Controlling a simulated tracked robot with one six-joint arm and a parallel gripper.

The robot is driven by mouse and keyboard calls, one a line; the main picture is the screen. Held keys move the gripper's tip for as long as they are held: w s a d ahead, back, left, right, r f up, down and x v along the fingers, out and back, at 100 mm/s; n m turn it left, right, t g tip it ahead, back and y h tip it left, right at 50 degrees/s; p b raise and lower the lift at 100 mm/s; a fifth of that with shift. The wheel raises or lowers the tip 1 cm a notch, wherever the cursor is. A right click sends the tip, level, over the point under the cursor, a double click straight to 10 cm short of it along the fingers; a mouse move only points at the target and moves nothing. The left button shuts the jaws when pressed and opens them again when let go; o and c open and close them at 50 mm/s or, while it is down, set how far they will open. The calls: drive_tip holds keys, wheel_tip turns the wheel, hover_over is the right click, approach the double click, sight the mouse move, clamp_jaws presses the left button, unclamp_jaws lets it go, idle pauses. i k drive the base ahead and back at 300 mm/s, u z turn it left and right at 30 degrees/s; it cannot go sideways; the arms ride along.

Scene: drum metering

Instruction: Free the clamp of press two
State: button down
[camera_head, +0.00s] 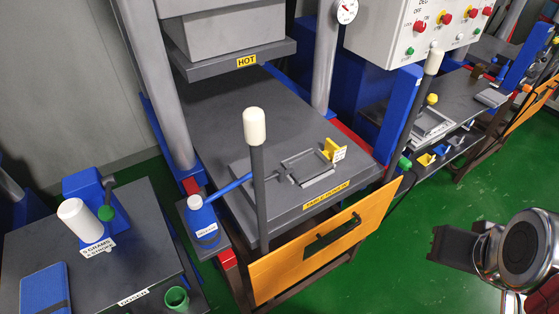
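The nearer press stands in the middle, with a HOT label on its raised upper block (225,62). On its grey lower table (225,110) lies a flat metal frame-like fixture (308,172), with a yellow piece (328,148) bearing a small white tag at its far right corner. A blue rod runs to the fixture from the left. A second press table (445,105) at the right holds a similar fixture (432,125) with a yellow knob. I cannot tell which is press two, or which part is its clamp. My gripper (446,248) is at lower right, apart from both presses; its fingers are unclear.
A blue bottle (202,220) stands left. A side table (95,265) holds a white cylinder. Green floor (400,270) is clear before my gripper.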

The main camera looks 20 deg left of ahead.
sight(281, 173)
drive_tip(key=z, duration=0.25)
drive_tip(key=k, duration=0.8)
drive_tip(key=u, duration=1.75)
drive_tip(key=i, duration=1)
drive_tip(key=u, duration=0.05)
